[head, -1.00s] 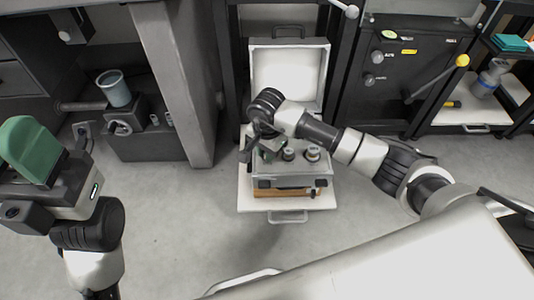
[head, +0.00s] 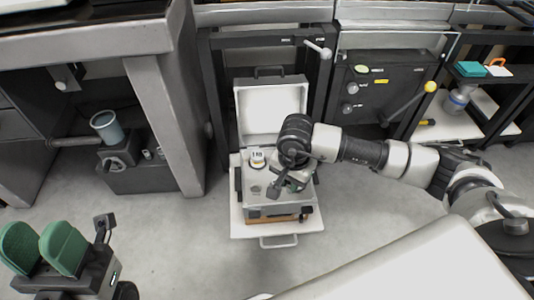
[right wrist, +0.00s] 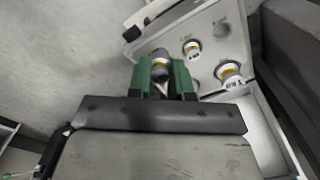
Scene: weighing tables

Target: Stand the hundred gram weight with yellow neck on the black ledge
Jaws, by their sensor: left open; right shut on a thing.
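My right gripper (head: 292,182) is over the open weight case (head: 255,207). In the right wrist view its green fingers (right wrist: 161,78) are shut on a small grey weight (right wrist: 160,67) with a yellowish band. The fingers hide part of it, and I cannot read its mark. Two other weights with yellow bands, one (right wrist: 192,49) near and one (right wrist: 229,70) to the right, sit in the case's holes; some holes are empty. One weight (head: 257,157) shows in the head view. My left gripper (head: 42,250) is open and empty at lower left. I cannot clearly identify the black ledge.
The case's lid (head: 271,110) stands open at the back. The case rests on a white pull-out shelf (head: 279,232). A dark cabinet with a yellow-knobbed lever (head: 429,87) is behind right. A blue-grey cup (head: 106,126) stands left, beyond a grey table leg. The floor in front is clear.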

